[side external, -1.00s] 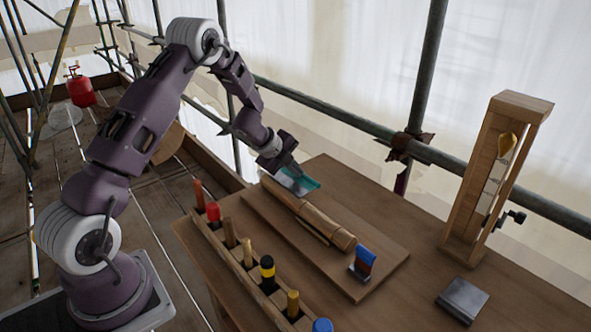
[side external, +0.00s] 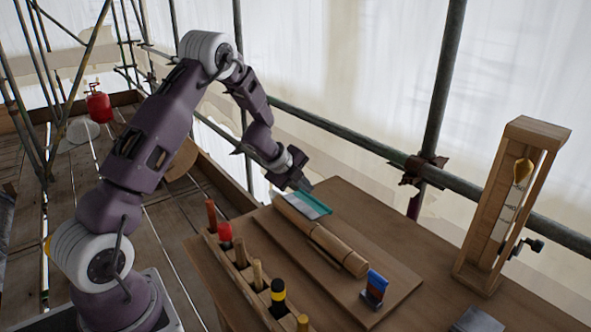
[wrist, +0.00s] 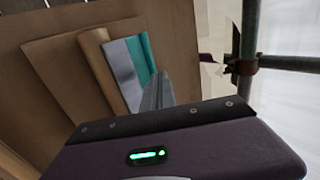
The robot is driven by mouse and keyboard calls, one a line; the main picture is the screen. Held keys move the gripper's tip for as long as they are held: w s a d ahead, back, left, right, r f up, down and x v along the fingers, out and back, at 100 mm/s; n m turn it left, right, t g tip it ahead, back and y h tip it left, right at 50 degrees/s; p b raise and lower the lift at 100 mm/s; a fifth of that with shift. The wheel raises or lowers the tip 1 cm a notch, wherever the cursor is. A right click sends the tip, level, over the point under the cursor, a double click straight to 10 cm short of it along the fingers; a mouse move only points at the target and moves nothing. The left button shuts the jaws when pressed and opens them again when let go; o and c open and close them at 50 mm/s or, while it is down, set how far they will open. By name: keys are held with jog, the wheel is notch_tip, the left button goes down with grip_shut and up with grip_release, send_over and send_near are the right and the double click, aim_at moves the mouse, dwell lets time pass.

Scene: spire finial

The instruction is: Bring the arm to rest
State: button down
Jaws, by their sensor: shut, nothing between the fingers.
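My gripper (side external: 305,186) is shut and empty, just above the far end of the workbench (side external: 350,192). In the wrist view its fingers (wrist: 158,90) point past a flat grey piece with a teal edge. This teal-edged piece (side external: 309,206) lies at the far end of a long wooden spindle-like piece (side external: 322,238); it also shows in the wrist view (wrist: 147,55). The gripper looks apart from it, with a small gap. The spindle-like piece lies on a wooden board (side external: 375,260).
A rack of tools (side external: 240,275) runs along the bench's near left side. A blue-topped block (side external: 375,287) stands by the spindle's near end. A tall wooden frame (side external: 480,210) with a yellow bob stands right. Scaffold poles (side external: 440,100) pass behind the bench.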

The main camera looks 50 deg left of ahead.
jog(key=s+d+r+n+t+y, duration=0.15)
jog(key=s+r+n, duration=0.35)
jog(key=r, duration=0.7)
jog(key=s+d+r+n+t+y, duration=0.1)
jog(key=s+d+r+n+y, duration=0.25)
jog(key=r, duration=0.95)
jog(key=s+d+f+n+g+h, duration=0.2)
jog(key=s+d+n, duration=0.2)
jog(key=s+d, duration=0.4)
jog(key=s+d+f+n+g+h, duration=0.2)
jog(key=s+d+n, duration=0.3)
jog(key=s, duration=1.4)
jog(key=d+h, duration=0.1)
jog(key=d, duration=0.2)
jog(key=shift+s+g, duration=0.25)
jog(key=shift+g, duration=0.1)
jog(key=shift+a+r+n, duration=0.1)
jog(key=shift+n, duration=0.15)
